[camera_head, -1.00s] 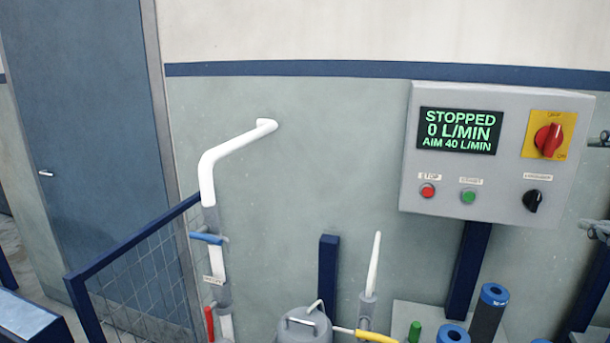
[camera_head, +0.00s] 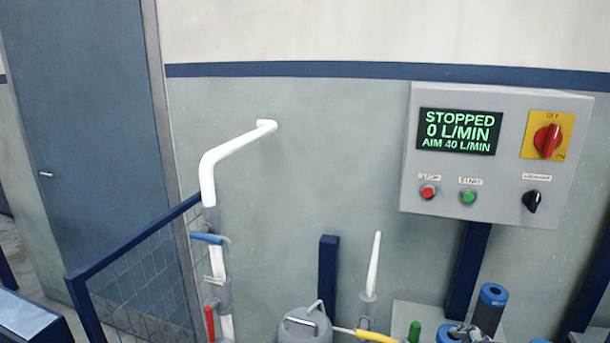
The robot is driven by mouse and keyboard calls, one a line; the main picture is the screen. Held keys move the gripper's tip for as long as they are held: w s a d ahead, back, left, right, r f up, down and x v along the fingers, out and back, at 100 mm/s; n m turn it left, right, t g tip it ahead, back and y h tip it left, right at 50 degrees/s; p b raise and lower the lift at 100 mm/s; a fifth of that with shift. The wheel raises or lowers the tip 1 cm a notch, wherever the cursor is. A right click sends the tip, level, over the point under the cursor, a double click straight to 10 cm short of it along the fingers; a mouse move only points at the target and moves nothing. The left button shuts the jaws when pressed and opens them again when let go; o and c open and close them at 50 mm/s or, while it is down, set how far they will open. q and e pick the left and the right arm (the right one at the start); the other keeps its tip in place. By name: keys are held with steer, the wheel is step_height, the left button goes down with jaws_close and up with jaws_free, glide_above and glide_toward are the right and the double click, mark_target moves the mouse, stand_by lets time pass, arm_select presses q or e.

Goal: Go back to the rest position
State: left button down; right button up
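Neither of my grippers shows clearly in the head view. The grey control box (camera_head: 484,185) hangs on the wall at the right. Its display (camera_head: 457,131) reads STOPPED, 0 L/MIN, AIM 40 L/MIN. Its red rotary switch (camera_head: 547,141) sits on a yellow plate. Below are a red button (camera_head: 428,192), a green button (camera_head: 468,198) and a black knob (camera_head: 532,201). A small dark shape overlaps the blue-topped cylinder (camera_head: 449,334) at the bottom edge; I cannot tell what it is.
A white pipe (camera_head: 208,178) with blue and red handles stands left of centre. A grey tank (camera_head: 304,327) and a yellow-ended hose (camera_head: 374,335) are at the bottom. A mesh fence (camera_head: 140,284) stands before the blue door (camera_head: 85,140). The space before the control box looks clear.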

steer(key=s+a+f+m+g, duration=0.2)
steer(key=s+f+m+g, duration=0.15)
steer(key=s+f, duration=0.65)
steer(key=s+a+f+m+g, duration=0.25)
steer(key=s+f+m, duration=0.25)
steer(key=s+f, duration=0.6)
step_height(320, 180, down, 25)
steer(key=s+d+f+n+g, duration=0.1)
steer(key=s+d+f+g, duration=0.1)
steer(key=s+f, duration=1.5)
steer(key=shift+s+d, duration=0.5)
